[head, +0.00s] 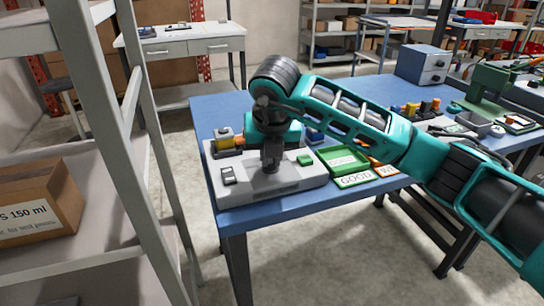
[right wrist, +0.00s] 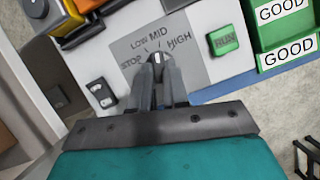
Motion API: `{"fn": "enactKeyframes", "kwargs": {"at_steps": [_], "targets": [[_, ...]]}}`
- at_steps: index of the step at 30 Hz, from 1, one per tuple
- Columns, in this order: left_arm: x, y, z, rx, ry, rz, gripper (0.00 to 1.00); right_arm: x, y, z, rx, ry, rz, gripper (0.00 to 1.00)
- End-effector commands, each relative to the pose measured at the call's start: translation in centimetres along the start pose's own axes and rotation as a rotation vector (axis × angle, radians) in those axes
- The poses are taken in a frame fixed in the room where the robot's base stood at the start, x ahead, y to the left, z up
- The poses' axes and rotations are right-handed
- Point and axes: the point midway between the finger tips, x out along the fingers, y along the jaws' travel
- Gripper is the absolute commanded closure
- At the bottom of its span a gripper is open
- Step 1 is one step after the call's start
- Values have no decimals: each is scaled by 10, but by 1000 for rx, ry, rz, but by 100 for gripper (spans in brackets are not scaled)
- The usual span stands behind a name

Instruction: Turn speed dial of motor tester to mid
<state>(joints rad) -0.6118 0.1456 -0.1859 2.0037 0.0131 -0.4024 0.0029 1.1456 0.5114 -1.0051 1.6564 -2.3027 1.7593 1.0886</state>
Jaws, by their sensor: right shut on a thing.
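The motor tester (head: 296,182) is a pale grey box on the near left end of the blue table. Its speed dial (right wrist: 157,59) is a small dark knob with a white mark, on a grey panel lettered STOP, LOW, MID and HIGH. The white mark points up the picture, roughly toward MID; its exact setting is hard to tell. My right gripper (head: 270,167) comes down onto the tester from above. In the right wrist view its fingers (right wrist: 158,75) are shut on the dial from both sides. The head view hides the dial behind the gripper. My left gripper is out of view.
On the tester are a green RUN button (right wrist: 223,41) and a black rocker switch (right wrist: 101,93). Green GOOD trays (head: 345,160) stand just right of it. A grey shelf rack (head: 100,120) with a cardboard box (head: 38,203) stands close on the left.

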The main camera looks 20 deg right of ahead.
Motion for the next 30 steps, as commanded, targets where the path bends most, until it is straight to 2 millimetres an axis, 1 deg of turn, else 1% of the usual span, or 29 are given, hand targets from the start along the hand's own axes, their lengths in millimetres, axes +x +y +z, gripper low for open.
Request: {"fn": "enactKeyframes", "kwargs": {"at_steps": [9,23,24,30], "targets": [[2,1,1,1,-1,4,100,0,1,1,84,0,-34,100],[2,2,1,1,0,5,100,-1,1,1,93,0,-37,100],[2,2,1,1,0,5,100,-1,1,1,93,0,-37,82],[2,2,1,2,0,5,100,0,1,0,92,0,-37,63]]}}
